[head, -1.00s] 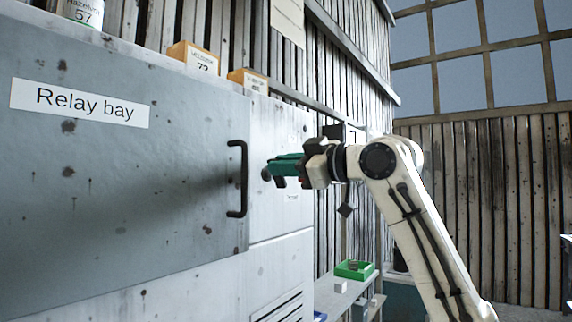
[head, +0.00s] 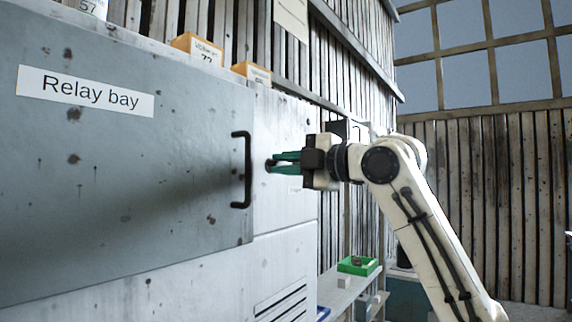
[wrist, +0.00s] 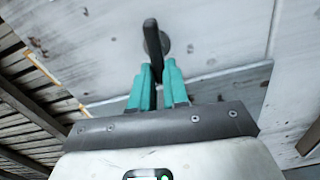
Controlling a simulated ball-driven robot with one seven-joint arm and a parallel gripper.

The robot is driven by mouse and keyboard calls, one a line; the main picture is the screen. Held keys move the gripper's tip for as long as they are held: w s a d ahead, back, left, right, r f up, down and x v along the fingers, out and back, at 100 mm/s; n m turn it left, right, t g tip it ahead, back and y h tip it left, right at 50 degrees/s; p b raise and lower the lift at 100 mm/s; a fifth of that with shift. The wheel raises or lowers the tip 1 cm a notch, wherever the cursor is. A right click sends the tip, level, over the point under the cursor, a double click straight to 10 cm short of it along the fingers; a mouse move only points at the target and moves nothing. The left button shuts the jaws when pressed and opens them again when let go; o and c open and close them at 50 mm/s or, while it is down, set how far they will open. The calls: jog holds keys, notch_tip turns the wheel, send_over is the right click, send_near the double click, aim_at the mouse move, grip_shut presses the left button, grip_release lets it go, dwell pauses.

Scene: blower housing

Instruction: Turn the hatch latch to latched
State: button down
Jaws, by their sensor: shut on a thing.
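The hatch latch (wrist: 152,40) is a dark handle on a round base on the pale cabinet panel, seen in the wrist view. My gripper (wrist: 157,75) has green fingers, one on each side of the handle's near end, and is shut on it. In the head view my gripper (head: 274,163) reaches the panel just right of the grey Relay bay door (head: 120,190). The latch is mostly hidden by the fingers there. Small labels near the latch are too small to read.
A black pull handle (head: 241,170) stands out from the Relay bay door, close left of my gripper. Orange boxes (head: 197,47) sit on top of the cabinet. A green tray (head: 358,265) is on a low bench at right. Open space lies right of my arm.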

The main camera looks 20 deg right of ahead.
jog(key=shift+f+n, duration=0.15)
jog(key=shift+n, duration=0.45)
jog(key=shift+f, duration=0.1)
jog(key=c, duration=1.1)
grip_release()
jog(key=b+v, duration=0.3)
jog(key=v, duration=0.7)
jog(key=shift+s+d, duration=0.2)
jog(key=shift+s, duration=0.15)
